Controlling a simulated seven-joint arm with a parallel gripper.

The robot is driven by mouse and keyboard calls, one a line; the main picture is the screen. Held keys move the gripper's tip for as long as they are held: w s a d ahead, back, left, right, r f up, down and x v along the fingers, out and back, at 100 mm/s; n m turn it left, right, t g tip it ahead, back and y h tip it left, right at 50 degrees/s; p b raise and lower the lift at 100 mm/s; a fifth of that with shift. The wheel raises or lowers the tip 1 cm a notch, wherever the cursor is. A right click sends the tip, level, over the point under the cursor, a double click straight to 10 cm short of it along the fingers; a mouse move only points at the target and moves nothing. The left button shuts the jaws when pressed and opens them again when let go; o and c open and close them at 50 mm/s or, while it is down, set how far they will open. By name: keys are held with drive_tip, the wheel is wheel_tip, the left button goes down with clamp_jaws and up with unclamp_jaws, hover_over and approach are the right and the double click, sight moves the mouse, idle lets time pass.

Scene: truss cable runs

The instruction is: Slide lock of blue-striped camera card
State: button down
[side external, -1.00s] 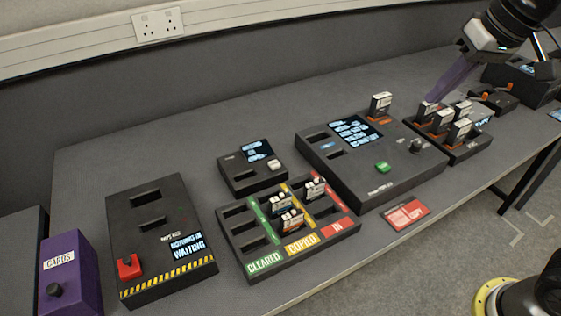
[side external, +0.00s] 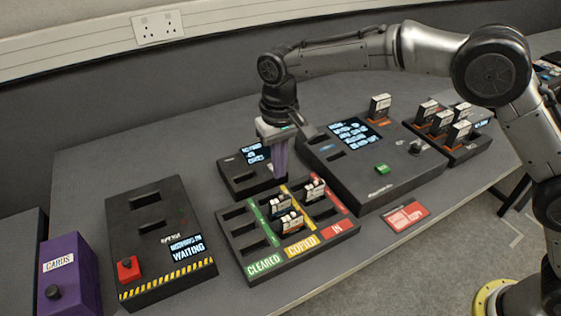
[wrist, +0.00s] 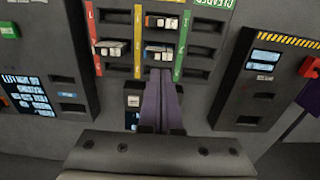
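A third card (side external: 315,188) stands in the IN column. My gripper (side external: 279,182) points down with purple fingers, just behind and above the blue-striped card, apart from it. In the wrist view my fingers (wrist: 161,74) lie side by side, with nothing visible between them. The lock on the card is too small to make out.
The tray (side external: 250,252) has several empty slots. A small reader with a screen (side external: 234,181) stands close behind my gripper. A larger console (side external: 380,190) is right of it, a WAITING box (side external: 150,215) left. A purple CARDS box (side external: 68,270) stands far left.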

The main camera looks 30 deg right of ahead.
sight(280, 197)
drive_tip(key=shift+f, duration=2.75)
drive_tip(key=shift+f, duration=0.65)
idle(0.4)
drive_tip(key=shift+r, duration=0.15)
idle(0.5)
drive_tip(key=shift+a, duration=0.35)
idle(0.9)
idle(0.5)
drive_tip(key=shift+a, duration=0.2)
idle(0.9)
drive_tip(key=shift+a, duration=0.1)
idle(0.6)
